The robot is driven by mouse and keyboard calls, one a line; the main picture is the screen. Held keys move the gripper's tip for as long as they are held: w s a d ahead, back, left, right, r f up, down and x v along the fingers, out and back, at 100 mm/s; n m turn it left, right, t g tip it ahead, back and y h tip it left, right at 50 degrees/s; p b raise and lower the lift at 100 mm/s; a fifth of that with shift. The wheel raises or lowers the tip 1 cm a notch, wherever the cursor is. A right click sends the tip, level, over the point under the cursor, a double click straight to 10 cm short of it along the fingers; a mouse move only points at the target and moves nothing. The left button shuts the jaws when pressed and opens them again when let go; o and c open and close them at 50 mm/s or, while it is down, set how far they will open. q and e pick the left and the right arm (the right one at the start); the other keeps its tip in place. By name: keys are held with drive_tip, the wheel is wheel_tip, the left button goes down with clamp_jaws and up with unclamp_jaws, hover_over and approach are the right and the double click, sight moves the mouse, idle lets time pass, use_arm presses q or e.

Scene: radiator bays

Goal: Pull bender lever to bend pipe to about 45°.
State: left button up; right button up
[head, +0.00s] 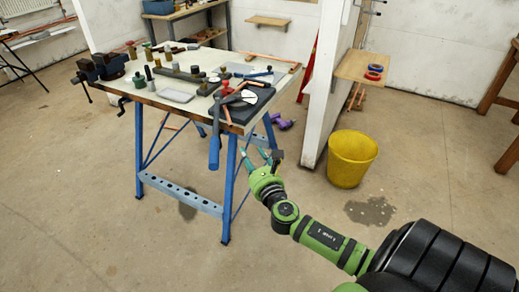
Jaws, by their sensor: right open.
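The pipe bender sits on a black base plate (262,94) at the near right corner of the workbench. A lever with a blue handle (214,150) hangs down past the bench's front edge. A short copper-coloured pipe (227,111) shows at the bender, beside the lever; its bend angle is too small to read. My right gripper (254,153) is open and empty. It is below the bench top in the picture, to the right of the blue handle and apart from it. My left gripper is not in view.
The workbench (178,95) has blue legs and carries a vise (103,67), several fittings and tools. A yellow bucket (352,158) stands on the floor to the right, near a white partition end. A small wooden shelf (360,67) is on the partition. The floor in front is clear.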

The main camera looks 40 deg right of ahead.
drive_tip(key=v, duration=1.1)
drive_tip(key=shift+s+d, duration=0.25)
drive_tip(key=shift+d, duration=0.05)
